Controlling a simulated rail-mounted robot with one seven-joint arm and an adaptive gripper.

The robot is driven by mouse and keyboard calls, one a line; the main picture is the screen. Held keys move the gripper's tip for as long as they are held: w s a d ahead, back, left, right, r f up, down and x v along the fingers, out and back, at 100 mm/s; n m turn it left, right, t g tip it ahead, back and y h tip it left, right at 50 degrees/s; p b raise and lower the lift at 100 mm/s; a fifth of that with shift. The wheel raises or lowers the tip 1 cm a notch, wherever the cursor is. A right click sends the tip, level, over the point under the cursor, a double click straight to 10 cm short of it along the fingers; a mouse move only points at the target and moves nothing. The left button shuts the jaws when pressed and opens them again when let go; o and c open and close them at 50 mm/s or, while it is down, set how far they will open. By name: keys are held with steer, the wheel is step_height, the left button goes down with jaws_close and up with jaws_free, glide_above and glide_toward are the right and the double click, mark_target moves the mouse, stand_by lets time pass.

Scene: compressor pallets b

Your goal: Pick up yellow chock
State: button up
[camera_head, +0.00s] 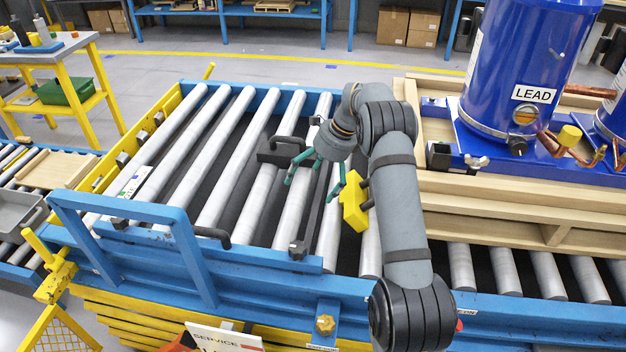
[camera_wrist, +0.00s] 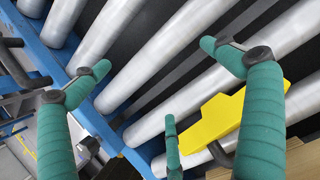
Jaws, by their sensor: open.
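The yellow chock (camera_head: 354,206) sits at the roller conveyor beside the right-hand wooden pallet, just right of my gripper in the head view. In the wrist view the chock (camera_wrist: 212,120) lies at the lower right, partly behind one green finger. My gripper (camera_head: 314,185) has green fingers spread apart above the rollers, with nothing between them. In the wrist view my gripper (camera_wrist: 155,62) shows bare rollers between its fingertips. Whether any finger touches the chock I cannot tell.
The wooden pallet (camera_head: 500,206) with a blue compressor (camera_head: 525,65) labelled LEAD stands right of my arm. A blue frame (camera_head: 135,212) rises at the conveyor's front left. A black bracket (camera_head: 283,151) lies across the rollers. The rollers (camera_head: 228,165) to the left are mostly clear.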

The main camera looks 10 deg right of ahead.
steer(key=v, duration=0.9)
steer(key=shift+w+d+r, duration=0.25)
steer(key=shift+d+r, duration=0.05)
steer(key=shift+c, duration=0.2)
steer(key=shift+d+r, duration=0.15)
steer(key=shift+r, duration=0.1)
steer(key=shift+c, duration=1.2)
steer(key=c, duration=1.4)
steer(key=shift+d, duration=0.1)
